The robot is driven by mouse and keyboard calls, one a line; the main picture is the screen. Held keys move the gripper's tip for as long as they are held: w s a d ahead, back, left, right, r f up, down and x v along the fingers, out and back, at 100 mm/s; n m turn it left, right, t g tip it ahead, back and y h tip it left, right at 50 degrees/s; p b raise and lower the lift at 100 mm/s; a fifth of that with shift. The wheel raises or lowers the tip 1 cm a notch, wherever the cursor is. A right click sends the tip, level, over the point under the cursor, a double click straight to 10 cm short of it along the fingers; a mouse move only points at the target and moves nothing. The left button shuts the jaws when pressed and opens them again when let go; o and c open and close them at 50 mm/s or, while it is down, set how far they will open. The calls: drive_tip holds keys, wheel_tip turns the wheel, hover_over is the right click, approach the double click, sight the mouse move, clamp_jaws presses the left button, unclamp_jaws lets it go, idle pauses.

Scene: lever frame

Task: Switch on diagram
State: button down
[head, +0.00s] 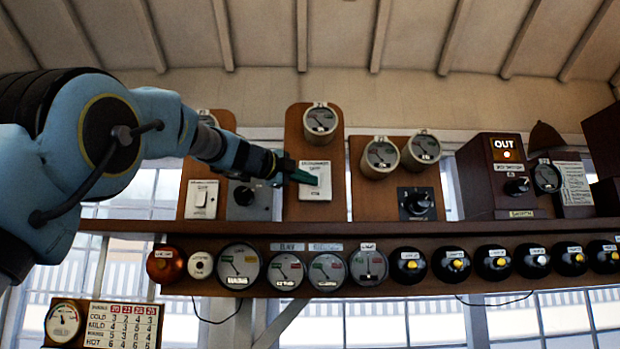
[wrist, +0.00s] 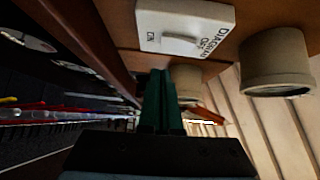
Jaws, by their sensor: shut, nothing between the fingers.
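The diagram switch (head: 315,181) is a white plate with a rocker, mounted on a brown wooden board below a round gauge. In the wrist view the same switch (wrist: 187,27) shows at the top, with the words DIAGRAM, OFF and ON on it. My gripper (head: 303,177) reaches in from the left and its tips are at the left part of the switch in the head view. In the wrist view my gripper's green fingers (wrist: 161,75) are together, just below the switch plate. Whether they touch the rocker I cannot tell.
A round gauge (head: 320,121) sits above the switch. A wooden shelf (head: 560,227) with dials runs below.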

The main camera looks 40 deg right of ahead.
drive_tip(key=s+a+b, duration=0.1)
drive_tip(key=a+b, duration=0.3)
drive_tip(key=a, duration=0.6)
drive_tip(key=shift+s+a+f, duration=0.15)
drive_tip(key=shift+f, duration=0.3)
